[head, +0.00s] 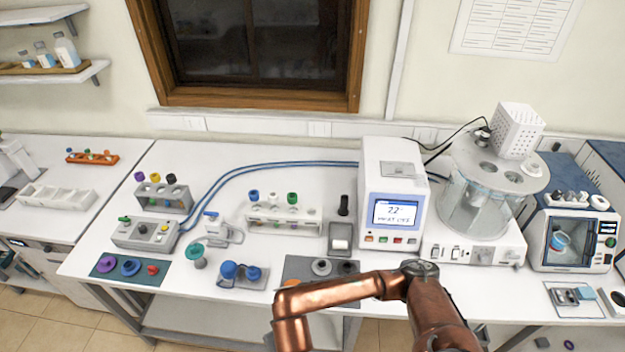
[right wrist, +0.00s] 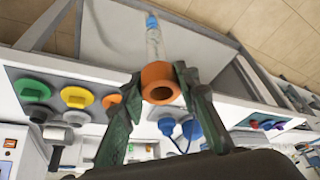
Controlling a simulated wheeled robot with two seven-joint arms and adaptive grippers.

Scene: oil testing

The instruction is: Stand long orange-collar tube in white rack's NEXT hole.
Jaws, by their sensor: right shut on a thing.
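The long orange-collar tube shows in the right wrist view, with its orange collar (right wrist: 160,70) toward the camera and its clear body (right wrist: 154,45) ending in blue. My right gripper (right wrist: 157,88) is shut on the collar, one finger on each side. The tube is held off the bench surface. In the head view only my copper right arm shows at the bottom middle; its gripper and the tube are out of frame. The white rack (head: 284,229) stands mid-bench with blue-, white- and green-capped tubes; its right part bears no caps. My left gripper is not in view.
Left of the white rack are a grey rack (head: 165,197) and a control box (head: 146,234). In front stand blue-capped bottles (head: 240,275) and a teal-topped item (head: 195,254). A black-handled tool in a stand (head: 341,235) and the display unit (head: 392,205) are to the rack's right.

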